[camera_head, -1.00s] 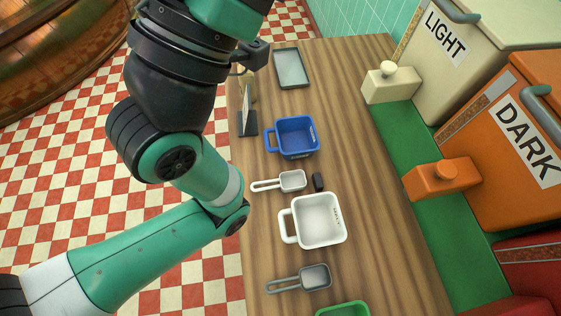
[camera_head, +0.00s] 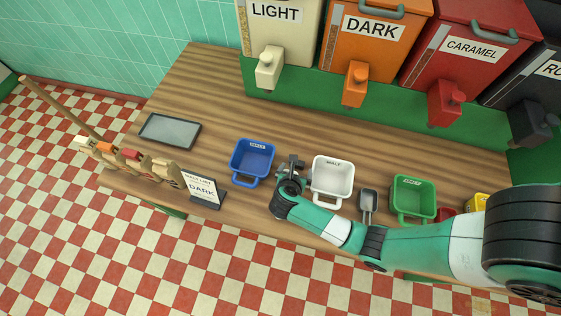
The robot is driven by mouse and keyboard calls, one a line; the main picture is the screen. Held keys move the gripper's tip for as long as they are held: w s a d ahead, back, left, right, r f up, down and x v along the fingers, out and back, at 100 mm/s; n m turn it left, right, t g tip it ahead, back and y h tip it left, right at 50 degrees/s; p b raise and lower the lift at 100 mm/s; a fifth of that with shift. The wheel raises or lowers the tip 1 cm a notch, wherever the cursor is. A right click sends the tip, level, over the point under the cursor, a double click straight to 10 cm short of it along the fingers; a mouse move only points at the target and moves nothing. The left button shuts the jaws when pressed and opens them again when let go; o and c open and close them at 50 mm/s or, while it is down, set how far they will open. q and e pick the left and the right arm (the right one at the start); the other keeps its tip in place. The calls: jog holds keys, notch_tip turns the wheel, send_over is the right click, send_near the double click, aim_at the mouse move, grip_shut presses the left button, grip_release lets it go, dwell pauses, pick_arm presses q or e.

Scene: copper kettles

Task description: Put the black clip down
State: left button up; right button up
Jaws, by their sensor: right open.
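My right arm comes in from the right edge and reaches left along the front of the wooden counter. Its gripper (camera_head: 291,166) is over the counter between the blue bin (camera_head: 252,160) and the white bin (camera_head: 332,178). The gripper is open. I cannot make out the black clip; the gripper and wrist cover the spot between these two bins. My left gripper is not in view.
A green bin (camera_head: 413,196) and a grey scoop (camera_head: 368,201) stand to the right. Labelled dispensers line the back.

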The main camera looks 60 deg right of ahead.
jog(key=b+x, duration=0.2)
jog(key=x, duration=0.3)
jog(key=shift+w+d+f, duration=0.15)
jog(key=shift+d+f, duration=0.1)
jog(key=shift+d, duration=0.05)
jog(key=shift+w+d+f, duration=0.15)
jog(key=shift+d+f, duration=0.05)
jog(key=b+x, duration=0.2)
jog(key=x, duration=0.2)
jog(key=shift+w+f+b, duration=0.1)
jog(key=shift+f+b, duration=0.25)
jog(key=shift+b, duration=0.05)
jog(key=shift+w+d+f, duration=0.1)
jog(key=shift+d+f, duration=0.1)
jog(key=shift+d, duration=0.1)
jog(key=c, duration=1.3)
jog(key=shift+r, duration=0.15)
